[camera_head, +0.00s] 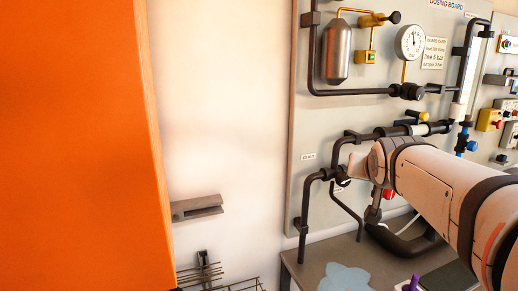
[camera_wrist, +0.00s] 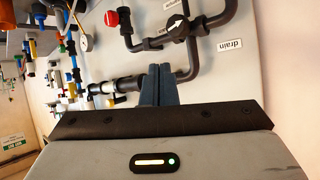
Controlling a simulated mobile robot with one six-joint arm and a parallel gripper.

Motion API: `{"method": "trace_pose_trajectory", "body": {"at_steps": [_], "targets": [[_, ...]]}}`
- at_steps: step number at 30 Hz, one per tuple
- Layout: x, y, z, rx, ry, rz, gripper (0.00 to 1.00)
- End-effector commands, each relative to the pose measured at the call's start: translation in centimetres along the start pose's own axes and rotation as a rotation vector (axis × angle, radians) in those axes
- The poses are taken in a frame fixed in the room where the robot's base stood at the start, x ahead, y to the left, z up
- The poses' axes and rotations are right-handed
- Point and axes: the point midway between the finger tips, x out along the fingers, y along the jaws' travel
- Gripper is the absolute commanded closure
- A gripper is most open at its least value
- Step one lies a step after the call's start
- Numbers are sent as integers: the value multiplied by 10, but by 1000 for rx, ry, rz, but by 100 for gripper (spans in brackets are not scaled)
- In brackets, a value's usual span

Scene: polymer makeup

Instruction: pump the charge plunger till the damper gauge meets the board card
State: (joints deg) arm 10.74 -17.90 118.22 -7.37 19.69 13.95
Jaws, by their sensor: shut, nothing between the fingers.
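The silver damper vessel (camera_head: 338,53) hangs upper left on the dosing board. A yellow plunger fitting (camera_head: 371,20) with a black knob (camera_head: 394,17) sits on the thin brass pipe beside it. The round white gauge (camera_head: 410,42) stands to the right; its dark needle points roughly up, its scale too small to read. The board card (camera_head: 435,50) is right of it; one line seems to read "line 5 bar", the damper line is unclear. My gripper's fingers (camera_wrist: 158,85) are shut and empty before the lower board, well below the plunger.
Black pipes (camera_head: 350,92) cross the board. In the wrist view a red knob (camera_wrist: 111,19), a black valve (camera_wrist: 177,27) and a drain label (camera_wrist: 231,46) are close by. An orange block (camera_head: 70,140) fills the left; a grey shelf (camera_head: 320,270) lies below.

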Motion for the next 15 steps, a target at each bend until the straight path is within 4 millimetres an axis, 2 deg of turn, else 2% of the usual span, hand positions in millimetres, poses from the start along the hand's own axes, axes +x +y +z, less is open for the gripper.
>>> {"method": "trace_pose_trajectory", "body": {"at_steps": [1,3,6,9,12,15], "targets": [[-5,-7,40,-31,-100,-10,100],[-13,-12,93,-77,-239,-21,100],[-32,-16,164,-143,-430,-42,100],[-54,-17,223,-203,-591,-67,100],[-73,-16,265,-250,-711,-87,100],[-85,-14,289,-278,-782,-101,100]]}}
